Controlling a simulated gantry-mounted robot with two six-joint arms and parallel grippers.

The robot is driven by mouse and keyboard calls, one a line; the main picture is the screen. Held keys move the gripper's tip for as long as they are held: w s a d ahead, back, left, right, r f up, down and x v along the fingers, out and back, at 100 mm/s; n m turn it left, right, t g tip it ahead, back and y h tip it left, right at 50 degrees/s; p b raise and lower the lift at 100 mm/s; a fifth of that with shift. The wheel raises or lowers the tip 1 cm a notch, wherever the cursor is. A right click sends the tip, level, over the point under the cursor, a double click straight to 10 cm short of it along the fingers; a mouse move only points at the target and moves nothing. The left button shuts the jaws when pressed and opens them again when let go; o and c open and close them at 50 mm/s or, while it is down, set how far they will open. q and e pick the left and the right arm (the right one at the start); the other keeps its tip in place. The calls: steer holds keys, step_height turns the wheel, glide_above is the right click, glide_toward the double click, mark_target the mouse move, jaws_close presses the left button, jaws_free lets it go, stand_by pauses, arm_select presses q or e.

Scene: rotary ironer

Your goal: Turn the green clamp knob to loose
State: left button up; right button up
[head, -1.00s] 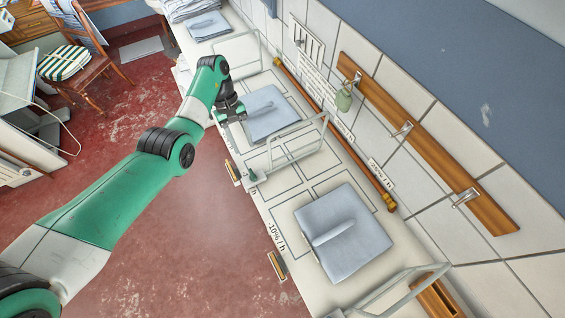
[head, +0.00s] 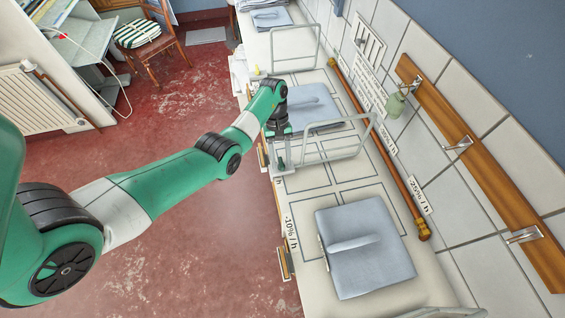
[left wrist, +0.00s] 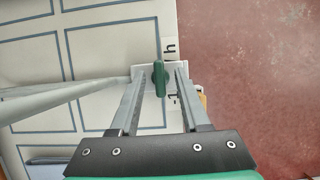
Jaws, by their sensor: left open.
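The green clamp knob (left wrist: 159,78) shows in the left wrist view as a narrow green bar on a small white plate at the table's edge. My left gripper (left wrist: 158,80) is open, with one finger on each side of the knob and a gap visible on both sides. In the head view my left gripper (head: 281,168) points down at the table's near edge, beside the foot of a grey metal frame. The knob is hidden behind the gripper there. My right gripper is in neither view.
The grey tubular frame (head: 345,146) rises close beside the gripper. A folded blue-grey cloth pad (head: 365,262) lies on the long pale table, and another pad (head: 312,106) lies behind the gripper. A copper-coloured pipe (head: 375,145) runs along the wall side. Red floor (head: 200,230) lies left of the table.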

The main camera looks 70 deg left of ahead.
arm_select(q)
jaws_close()
steer(key=shift+r, duration=0.1)
stand_by(0.3)
steer(key=shift+r+n+t+p, duration=0.15)
steer(key=shift+n+t+p, duration=0.15)
steer(key=shift+n+p, duration=0.6)
steer(key=n+t+p, duration=0.1)
steer(key=n+p, duration=0.2)
steer(key=n+t+p, duration=0.1)
steer(key=n+p, duration=0.2)
steer(key=p, duration=0.1)
steer(key=n+t+y+p, duration=0.1)
steer(key=n+p, duration=0.2)
steer(key=p, duration=0.1)
steer(key=shift+s+d, duration=0.1)
steer(key=shift+s, duration=0.2)
steer(key=n+t+y+p, duration=0.1)
steer(key=n, duration=0.1)
steer(key=shift+n+p, duration=0.3)
steer(key=shift+d+f+n+t+y, duration=0.15)
steer(key=shift+n+y, duration=0.3)
steer(key=shift+n, duration=0.7)
steer(key=shift+a+f+n+t+y, duration=0.1)
steer(key=shift+n+t+y, duration=0.25)
steer(key=shift+n, duration=0.8)
